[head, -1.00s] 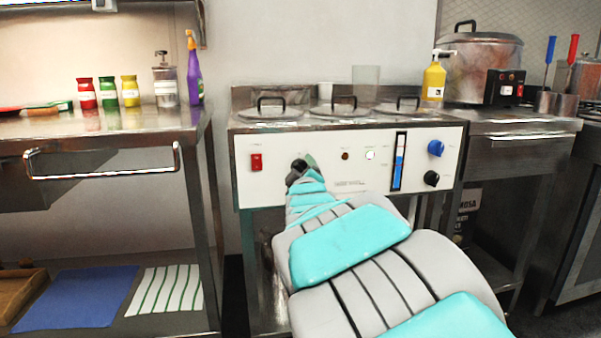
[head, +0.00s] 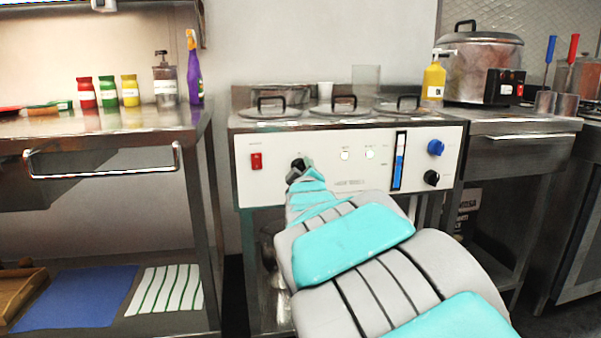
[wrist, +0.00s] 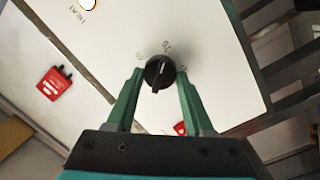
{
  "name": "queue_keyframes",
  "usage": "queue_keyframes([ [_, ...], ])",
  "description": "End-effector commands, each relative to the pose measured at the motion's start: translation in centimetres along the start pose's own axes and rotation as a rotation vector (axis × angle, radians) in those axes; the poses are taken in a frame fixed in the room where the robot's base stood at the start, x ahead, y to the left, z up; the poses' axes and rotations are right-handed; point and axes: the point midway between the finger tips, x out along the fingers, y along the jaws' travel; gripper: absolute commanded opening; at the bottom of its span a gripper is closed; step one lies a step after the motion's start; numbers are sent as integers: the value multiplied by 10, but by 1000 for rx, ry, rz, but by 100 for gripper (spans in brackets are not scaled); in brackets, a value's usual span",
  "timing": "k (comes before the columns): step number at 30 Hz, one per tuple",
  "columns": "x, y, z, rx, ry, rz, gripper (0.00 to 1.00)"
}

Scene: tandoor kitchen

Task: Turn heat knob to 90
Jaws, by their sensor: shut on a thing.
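The heat knob (wrist: 159,73) is a round black knob with a white pointer line on the white control panel (wrist: 225,60). In the wrist view its pointer line lies nearly upright in the picture. In the head view my gripper (head: 299,172) reaches the left part of the panel (head: 220,190) and partly covers the knob (head: 298,163).
The panel also carries a red switch (head: 256,161), two lit round lamps (head: 345,155), a blue level gauge (head: 399,161), a blue knob (head: 436,148) and a lower black knob (head: 432,178). Lidded wells (head: 270,110) sit above. A steel table (head: 110,122) stands left.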

Motion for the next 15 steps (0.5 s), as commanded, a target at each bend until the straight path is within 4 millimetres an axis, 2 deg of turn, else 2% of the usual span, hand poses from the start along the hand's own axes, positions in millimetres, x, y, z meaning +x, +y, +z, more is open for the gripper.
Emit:
queue_keyframes([
  [8,0,0,1,180,-13,-16,0],
  [15,0,0,2,403,-32,-38,0],
])
